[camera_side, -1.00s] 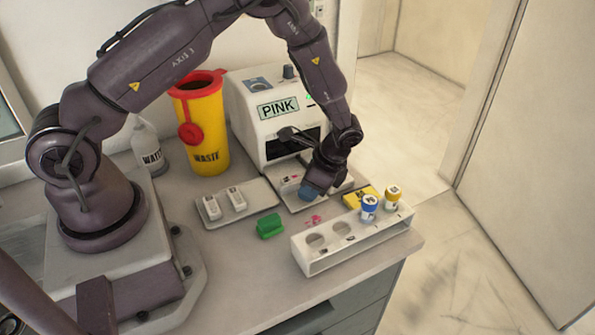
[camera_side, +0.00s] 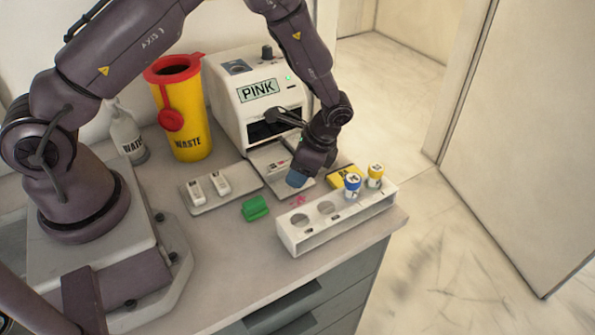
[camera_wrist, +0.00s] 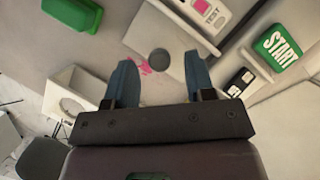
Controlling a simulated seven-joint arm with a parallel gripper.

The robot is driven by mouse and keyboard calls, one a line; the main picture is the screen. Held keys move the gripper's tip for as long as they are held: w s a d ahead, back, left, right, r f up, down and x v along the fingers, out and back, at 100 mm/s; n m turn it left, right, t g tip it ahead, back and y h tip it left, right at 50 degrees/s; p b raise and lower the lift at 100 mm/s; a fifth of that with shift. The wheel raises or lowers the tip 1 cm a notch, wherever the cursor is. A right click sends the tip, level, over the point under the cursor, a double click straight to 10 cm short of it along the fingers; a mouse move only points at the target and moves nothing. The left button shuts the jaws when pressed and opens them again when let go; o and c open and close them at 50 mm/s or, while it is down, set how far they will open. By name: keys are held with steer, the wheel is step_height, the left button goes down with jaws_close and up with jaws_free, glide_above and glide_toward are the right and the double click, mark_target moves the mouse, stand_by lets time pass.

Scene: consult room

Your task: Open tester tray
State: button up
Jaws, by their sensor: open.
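The tester (camera_side: 235,110) is a white machine with a "PINK" display and a dark front opening. A pale flat tray (camera_side: 265,160) lies in front of that opening and bears a small white cassette. In the wrist view the tray (camera_wrist: 172,38) has a dark grey round spot, and the cassette reads "TEST" (camera_wrist: 208,10). My gripper (camera_side: 297,180) is low over the tray's front end. In the wrist view the blue fingers of my gripper (camera_wrist: 160,70) are apart, with the round spot just beyond and between their tips. I cannot tell whether they touch the tray.
A white rack (camera_side: 310,235) with blue- and yellow-capped vials stands at the counter's front edge. A green block (camera_side: 255,208), a cassette plate (camera_side: 235,197), a yellow waste bin (camera_side: 185,125) and a bottle (camera_side: 128,135) are to the left. A green "START" label (camera_wrist: 280,48) shows.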

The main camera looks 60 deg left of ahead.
steer(key=v, duration=1.1)
steer(key=shift+d+r, duration=0.15)
steer(key=shift+r, duration=0.15)
steer(key=shift+w, duration=0.15)
steer(key=s+a+r+n+t+h, duration=0.2)
steer(key=s+r+n+t, duration=0.6)
steer(key=s+r, duration=1.2)
steer(key=shift+s+r+n+t+h, duration=0.25)
steer(key=shift+s+n+t+h, duration=0.15)
steer(key=shift+s+n+h, duration=0.15)
